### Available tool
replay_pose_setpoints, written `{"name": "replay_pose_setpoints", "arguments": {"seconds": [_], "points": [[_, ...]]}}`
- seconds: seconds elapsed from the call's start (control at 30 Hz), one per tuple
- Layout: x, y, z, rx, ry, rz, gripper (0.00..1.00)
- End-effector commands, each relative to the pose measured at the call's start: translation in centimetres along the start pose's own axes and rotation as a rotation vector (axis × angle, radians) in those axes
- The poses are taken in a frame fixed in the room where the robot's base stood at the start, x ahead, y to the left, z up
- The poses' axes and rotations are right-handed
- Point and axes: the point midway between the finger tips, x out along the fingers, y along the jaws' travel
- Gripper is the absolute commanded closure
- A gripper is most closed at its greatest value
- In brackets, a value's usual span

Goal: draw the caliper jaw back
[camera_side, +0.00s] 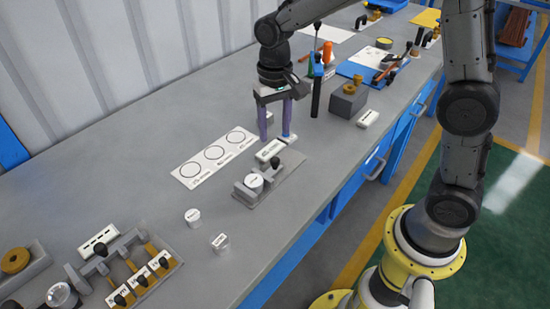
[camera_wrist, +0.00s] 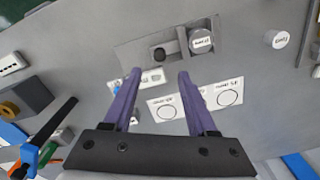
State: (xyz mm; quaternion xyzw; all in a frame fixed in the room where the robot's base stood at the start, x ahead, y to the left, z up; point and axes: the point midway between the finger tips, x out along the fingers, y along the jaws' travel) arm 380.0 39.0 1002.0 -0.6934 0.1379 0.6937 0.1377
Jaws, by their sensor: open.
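The caliper fixture is a grey base plate (camera_side: 289,168) on the bench with a black knob (camera_side: 274,162) and a white round labelled part (camera_side: 254,183) seated at its grey jaw blocks. In the wrist view the knob (camera_wrist: 158,54) is left of the upright grey jaw (camera_wrist: 183,42), and the round part (camera_wrist: 201,42) is to the jaw's right. My gripper (camera_side: 276,138) points down with its two purple fingers apart and nothing held. It is above and behind the fixture, near a white label plate (camera_side: 269,150). In the wrist view the knob appears just beyond the fingertips (camera_wrist: 160,74).
A white card with circles (camera_side: 214,153) lies left of the fixture. Two small white parts (camera_side: 193,216) stand in front-left. A black upright post (camera_side: 316,98) and a grey block (camera_side: 347,101) stand to the right.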

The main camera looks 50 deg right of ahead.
Motion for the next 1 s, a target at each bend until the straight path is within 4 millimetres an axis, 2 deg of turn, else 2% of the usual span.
{"name": "replay_pose_setpoints", "arguments": {"seconds": [0.1,0.3,0.5,0.7,0.97,1.0], "points": [[2.6,0.1,0.1,0.0,-0.006,0.003,0.42],[6.4,0.1,0.1,0.0,-0.005,0.003,0.42],[9.0,0.1,0.1,0.0,-0.003,0.002,0.42],[10.1,0.1,0.0,0.0,-0.001,0.0,0.42],[10.1,0.0,0.0,0.0,0.001,0.0,0.42],[10.1,0.0,0.0,0.0,0.001,0.0,0.49]]}}
